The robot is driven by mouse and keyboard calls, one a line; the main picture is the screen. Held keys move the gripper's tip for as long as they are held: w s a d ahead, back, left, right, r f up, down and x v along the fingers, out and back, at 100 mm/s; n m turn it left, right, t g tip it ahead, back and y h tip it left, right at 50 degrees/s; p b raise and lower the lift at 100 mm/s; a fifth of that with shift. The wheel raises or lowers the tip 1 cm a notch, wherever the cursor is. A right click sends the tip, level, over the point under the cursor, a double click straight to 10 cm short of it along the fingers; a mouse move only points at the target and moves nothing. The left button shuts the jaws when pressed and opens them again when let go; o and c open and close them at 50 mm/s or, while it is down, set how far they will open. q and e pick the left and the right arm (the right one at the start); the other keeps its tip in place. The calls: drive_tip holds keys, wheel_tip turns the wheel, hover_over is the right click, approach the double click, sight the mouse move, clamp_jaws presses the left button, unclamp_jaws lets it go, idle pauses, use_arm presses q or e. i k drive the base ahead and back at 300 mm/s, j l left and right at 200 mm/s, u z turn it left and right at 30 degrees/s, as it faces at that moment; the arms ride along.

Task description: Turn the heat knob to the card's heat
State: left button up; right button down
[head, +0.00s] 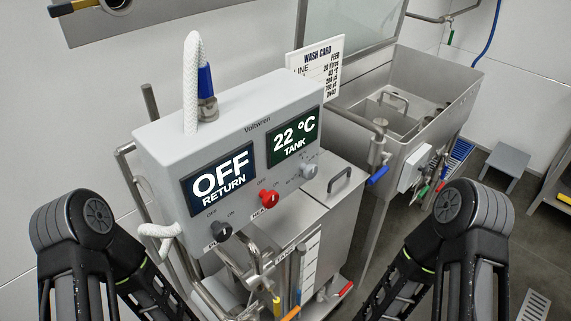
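The grey control box (165,150) stands in the middle, with a dark screen (222,181) reading OFF RETURN and another (294,137) reading 22 °C TANK. Below them are three knobs: a dark one (220,231), a red one (268,198) with a label that seems to start with HEA, and a light grey one (309,171) with small marks I cannot read. The dark and red knobs have OFF and ON marks. The white wash card (318,68) stands behind the box. It is partly hidden; one line seems to read 40 °C. Neither gripper shows, only my arms.
A lidded steel tank (325,185) with a handle sits right of the box. A steel sink (405,115) with a blue-handled valve (378,176) is behind it. Pipes and colored valve handles crowd the space below the box. A white hose rises from its top.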

sight(309, 170)
drive_tip(key=l+u, duration=0.1)
drive_tip(key=l, duration=0.4)
drive_tip(key=k+l+u, duration=0.1)
drive_tip(key=l, duration=0.35)
drive_tip(key=k+l+u, duration=0.1)
drive_tip(key=l, duration=0.4)
drive_tip(key=k+l+u, duration=0.1)
drive_tip(key=l+u, duration=0.35)
drive_tip(key=l, duration=2.15)
